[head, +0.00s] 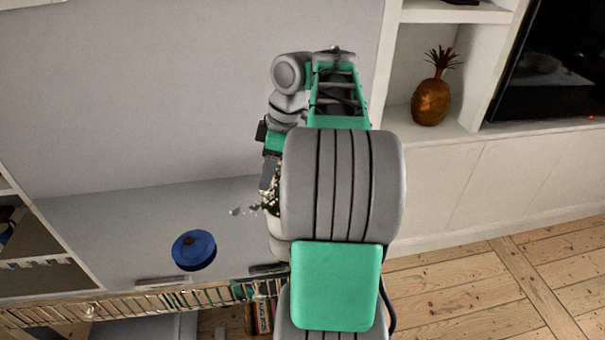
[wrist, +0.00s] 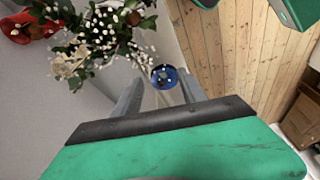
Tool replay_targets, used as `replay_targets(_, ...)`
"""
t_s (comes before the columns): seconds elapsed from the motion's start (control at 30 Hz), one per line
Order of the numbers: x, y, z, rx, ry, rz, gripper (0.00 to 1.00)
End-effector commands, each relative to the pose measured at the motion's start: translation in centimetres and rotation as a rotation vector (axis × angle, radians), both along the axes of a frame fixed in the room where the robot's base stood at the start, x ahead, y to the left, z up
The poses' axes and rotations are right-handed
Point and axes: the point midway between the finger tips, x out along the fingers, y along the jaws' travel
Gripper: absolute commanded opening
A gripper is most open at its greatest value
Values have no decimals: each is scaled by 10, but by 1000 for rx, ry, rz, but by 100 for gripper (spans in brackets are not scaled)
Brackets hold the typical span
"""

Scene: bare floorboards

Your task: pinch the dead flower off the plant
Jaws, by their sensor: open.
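The plant (wrist: 95,30) fills the upper left of the wrist view, with dark green leaves and many small white buds. A pale, cream-tan bloom (wrist: 72,64) hangs at its lower left; I cannot tell for sure whether it is the dead flower.
A blue round dish (head: 193,250) lies on the grey surface left of the plant; it also shows beyond my fingertips in the wrist view (wrist: 163,76). A slatted rack (head: 130,302) runs along the front. A golden pineapple (head: 431,98) stands on the right shelf.

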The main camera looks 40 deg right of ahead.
Motion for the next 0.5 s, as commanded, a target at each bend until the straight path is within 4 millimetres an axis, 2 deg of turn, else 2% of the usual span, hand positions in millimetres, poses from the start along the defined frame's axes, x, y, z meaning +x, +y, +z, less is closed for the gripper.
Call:
replay_targets(0.03, -12, -34, -10, -5, -1, 54, 49)
replay_targets(0.1, -27, -61, -15, -16, -5, 132, 49)
replay_targets(0.17, -36, -75, -18, -22, -8, 172, 49)
replay_targets(0.27, -41, -82, -25, -28, -10, 202, 49)
replay_targets(0.5, -35, -72, -67, -28, -10, 204, 49)
